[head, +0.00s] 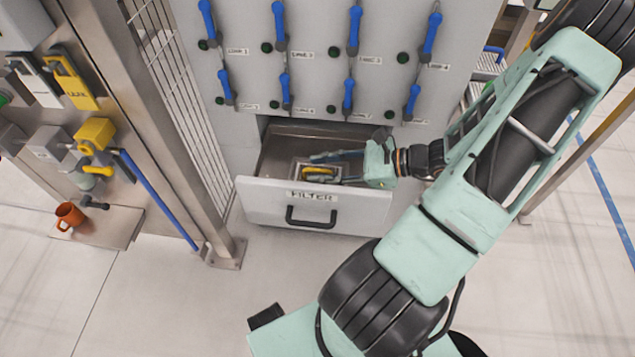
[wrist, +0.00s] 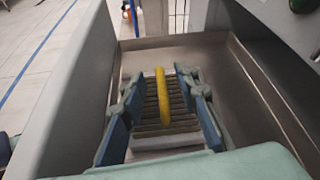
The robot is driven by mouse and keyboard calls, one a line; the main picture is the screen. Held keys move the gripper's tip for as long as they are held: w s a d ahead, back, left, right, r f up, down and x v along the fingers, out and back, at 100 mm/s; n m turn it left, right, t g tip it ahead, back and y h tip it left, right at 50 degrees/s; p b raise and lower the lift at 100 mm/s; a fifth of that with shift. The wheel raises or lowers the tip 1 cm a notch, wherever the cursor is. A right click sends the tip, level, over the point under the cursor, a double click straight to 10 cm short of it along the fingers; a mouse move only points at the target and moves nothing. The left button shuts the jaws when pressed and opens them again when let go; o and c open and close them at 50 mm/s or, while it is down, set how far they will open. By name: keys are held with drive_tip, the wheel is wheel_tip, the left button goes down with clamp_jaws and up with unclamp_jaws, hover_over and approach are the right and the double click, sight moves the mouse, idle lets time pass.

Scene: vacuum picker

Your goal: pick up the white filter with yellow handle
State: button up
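The white filter (wrist: 150,108) lies in the open drawer (head: 259,193) marked FILTER. In the wrist view it shows as a slatted block with a yellow handle (wrist: 162,97) standing up along its middle. The yellow handle also shows in the head view (head: 320,170). My gripper (head: 335,168) reaches into the drawer from the right. In the wrist view my gripper (wrist: 158,100) is open, with one blue finger on each side of the handle. Gaps show between the fingers and the handle. The filter's near end is partly hidden by my gripper.
The drawer's metal walls stand close around my gripper, and its front panel has a black handle (head: 311,219).

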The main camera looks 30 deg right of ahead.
drive_tip(key=shift+w+a, duration=0.15)
clamp_jaws()
idle(0.4)
